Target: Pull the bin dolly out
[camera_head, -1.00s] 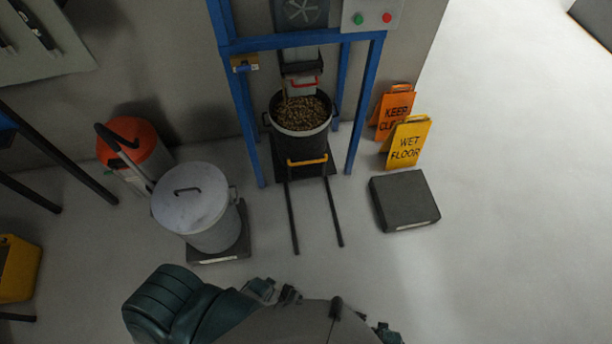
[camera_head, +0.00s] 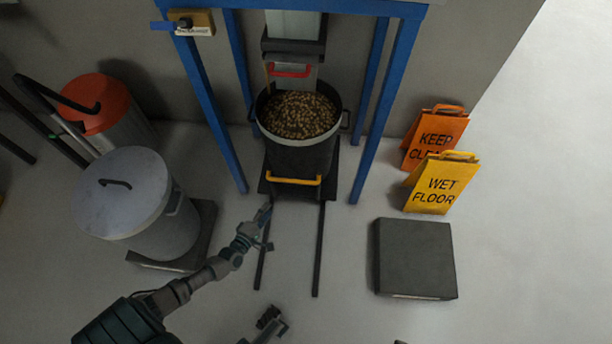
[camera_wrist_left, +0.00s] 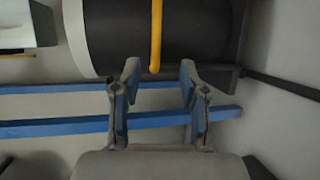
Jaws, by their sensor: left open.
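A black bin (camera_head: 300,155) full of brown pellets stands on a dark, flat dolly (camera_head: 334,184) inside a blue frame. A yellow handle (camera_head: 294,181) crosses the bin's front; it also shows upright in the left wrist view (camera_wrist_left: 156,35). My left gripper (camera_head: 265,214) is open and empty, in front of and a little left of the handle. In the left wrist view my left gripper's fingers (camera_wrist_left: 160,78) stand apart on either side of the handle's line, short of it. A part of mine at the bottom edge may be my right gripper (camera_head: 268,322); its jaws are unclear.
Two dark floor rails (camera_head: 319,250) run forward from the dolly. A lidded grey bin (camera_head: 130,200) stands left and a red-topped one (camera_head: 100,105) behind it. A dark block (camera_head: 414,258), a yellow sign (camera_head: 435,185) and an orange sign (camera_head: 437,135) stand right. The front floor is clear.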

